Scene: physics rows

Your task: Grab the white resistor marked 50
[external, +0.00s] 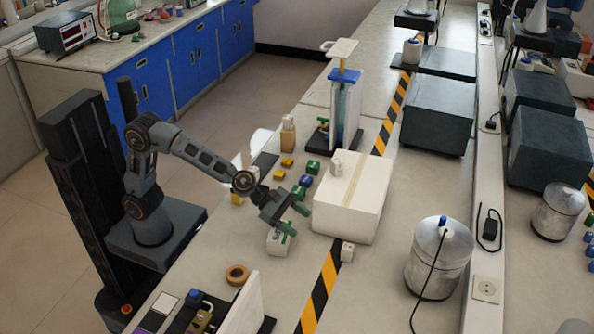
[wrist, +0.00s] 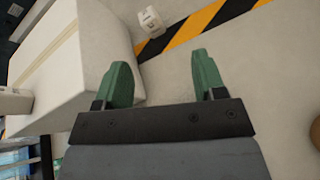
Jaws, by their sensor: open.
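A small white block (external: 347,251) with dark marks stands beside the striped tape, at the near corner of the large white box. It also shows in the wrist view (wrist: 152,21), at the top beyond my fingertips; the marks are too small to read for certain. Another white block (external: 279,243) is below my gripper in the external view, partly hidden by it; I cannot read any mark on it. My gripper (external: 295,219) has green fingers spread apart, with nothing between them in the wrist view (wrist: 160,60). It is above the table, left of the white box.
The large white box (external: 335,222) stands close to my gripper, with a small white item (external: 337,164) on top. Yellow-black tape (external: 318,295) runs along the table. A brown tape roll (external: 237,275) and a metal canister (external: 438,262) are nearby. Several small coloured blocks lie farther back.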

